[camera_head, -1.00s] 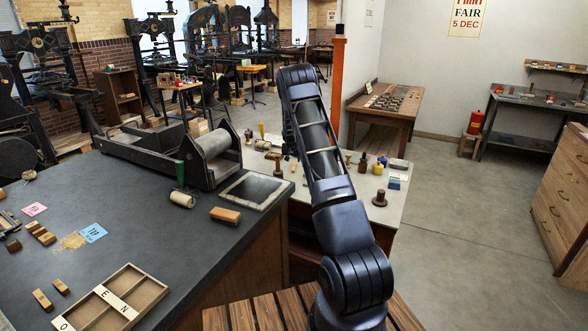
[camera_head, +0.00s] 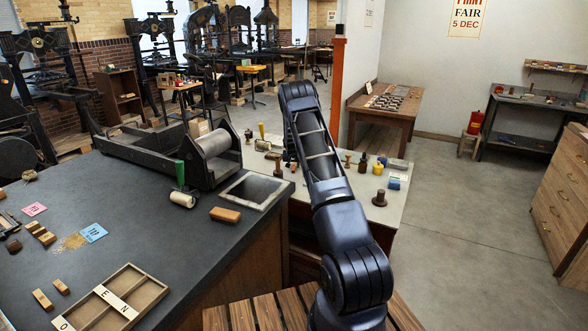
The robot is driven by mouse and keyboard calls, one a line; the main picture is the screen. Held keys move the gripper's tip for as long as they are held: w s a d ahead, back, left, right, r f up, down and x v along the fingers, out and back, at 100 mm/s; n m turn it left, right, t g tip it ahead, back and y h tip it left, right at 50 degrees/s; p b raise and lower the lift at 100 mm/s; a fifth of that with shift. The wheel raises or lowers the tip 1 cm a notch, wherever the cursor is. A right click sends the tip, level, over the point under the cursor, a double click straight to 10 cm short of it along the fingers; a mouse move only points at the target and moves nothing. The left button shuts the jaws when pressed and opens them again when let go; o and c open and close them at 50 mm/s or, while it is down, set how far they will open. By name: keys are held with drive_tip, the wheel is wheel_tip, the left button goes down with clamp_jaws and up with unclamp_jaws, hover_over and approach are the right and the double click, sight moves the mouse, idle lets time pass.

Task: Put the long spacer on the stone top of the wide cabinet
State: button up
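A wide cabinet with a dark, stone-like top (camera_head: 130,205) fills the left. Another cabinet with a pale top (camera_head: 390,213) stands behind it; I cannot tell for sure which is meant. I cannot pick out the long spacer with certainty. Small wooden blocks (camera_head: 42,299) lie on the dark top, beside a divided wooden tray (camera_head: 150,290). My arm rises from the bottom centre and reaches over the pale top. My gripper is mostly hidden behind my forearm; only a dark bit shows at its left edge (camera_head: 289,155), and its fingers and anything in them cannot be made out.
A roller press (camera_head: 150,150), a green-handled roller (camera_head: 182,198), a brown block (camera_head: 225,215) and a framed plate (camera_head: 255,190) are on the dark top. Bottles and stamps (camera_head: 362,163) crowd the pale top. An orange post (camera_head: 338,90) stands behind.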

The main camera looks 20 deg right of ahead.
sight(294, 166)
clamp_jaws()
drive_tip(key=shift+r, duration=0.15)
wheel_tip(294, 166, up, 20)
idle(0.4)
